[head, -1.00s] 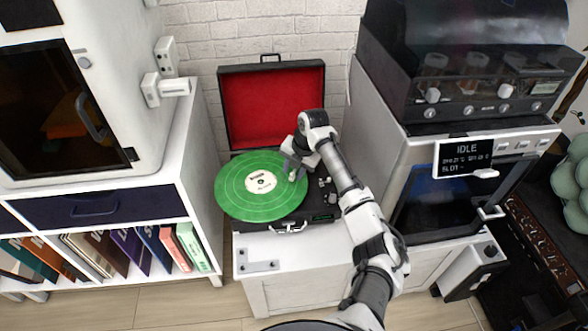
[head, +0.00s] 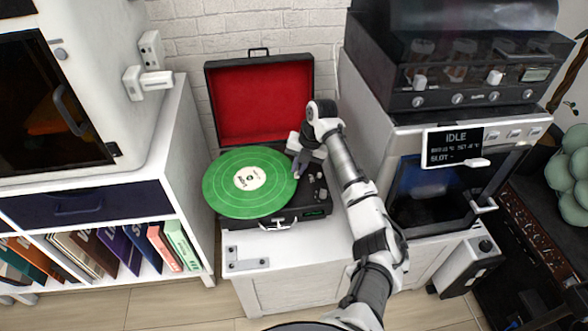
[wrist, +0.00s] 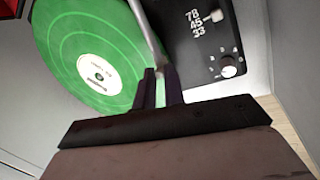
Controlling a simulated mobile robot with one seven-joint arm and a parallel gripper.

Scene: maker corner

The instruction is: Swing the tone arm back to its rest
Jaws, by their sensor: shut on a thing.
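The suitcase record player (head: 311,203) stands open on a white cabinet, its red-lined lid (head: 262,100) upright. A green record (head: 222,182) with a white label lies on its platter; it also fills the upper left of the wrist view (wrist: 65,45). The thin metallic tone arm (wrist: 148,38) runs down from the top of the wrist view to my fingers, along the record's edge. My gripper (head: 298,172) is at the record's right edge, and in the wrist view its dark fingers (wrist: 159,85) are shut on the tone arm. I cannot make out the arm's rest.
A speed selector marked 78, 45, 33 (wrist: 213,16) and a knob (wrist: 228,71) are on the deck's right side. An appliance with an IDLE display (head: 453,147) stands close on the right. A shelf unit (head: 186,150) stands on the left.

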